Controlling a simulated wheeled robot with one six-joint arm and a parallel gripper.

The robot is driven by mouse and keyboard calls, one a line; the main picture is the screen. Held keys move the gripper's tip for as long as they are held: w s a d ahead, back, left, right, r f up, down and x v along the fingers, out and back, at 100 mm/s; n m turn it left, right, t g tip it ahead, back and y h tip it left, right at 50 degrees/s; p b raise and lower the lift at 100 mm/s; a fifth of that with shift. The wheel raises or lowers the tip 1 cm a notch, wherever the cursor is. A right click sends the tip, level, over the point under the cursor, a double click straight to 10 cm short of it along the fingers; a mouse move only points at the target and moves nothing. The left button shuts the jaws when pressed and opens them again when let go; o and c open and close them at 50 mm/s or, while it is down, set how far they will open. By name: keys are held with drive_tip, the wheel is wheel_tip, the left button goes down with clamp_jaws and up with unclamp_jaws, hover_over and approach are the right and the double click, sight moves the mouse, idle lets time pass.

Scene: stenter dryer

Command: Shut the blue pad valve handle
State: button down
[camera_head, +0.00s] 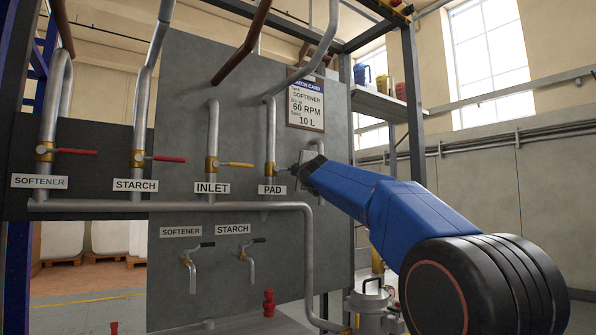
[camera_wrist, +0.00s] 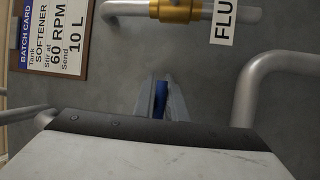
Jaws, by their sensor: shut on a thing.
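The pad valve is a brass body (camera_head: 270,168) on a vertical grey pipe, above the PAD label (camera_head: 272,189) in the head view. My gripper (camera_head: 297,172) is just right of it, close to the grey panel. In the wrist view my gripper (camera_wrist: 160,100) is shut on the blue pad valve handle (camera_wrist: 160,98), a narrow strip of which shows between the fingers. The rest of the handle is hidden by my gripper. In the head view its blue is too small to tell, so its exact angle is unclear.
Softener (camera_head: 44,151), starch (camera_head: 138,158) and inlet (camera_head: 211,165) valves stand in a row to the left. A brass valve (camera_wrist: 175,10) with a partly visible FLU label is close by. A batch card (camera_head: 306,103) hangs above. A bent pipe (camera_wrist: 250,90) is near my gripper.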

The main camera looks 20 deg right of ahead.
drive_tip(key=shift+w+f, duration=0.1)
drive_tip(key=shift+f, duration=0.1)
drive_tip(key=c, duration=1.8)
unclamp_jaws()
drive_tip(key=shift+d, duration=0.1)
drive_tip(key=v, duration=1.7)
drive_tip(key=shift+s, duration=0.3)
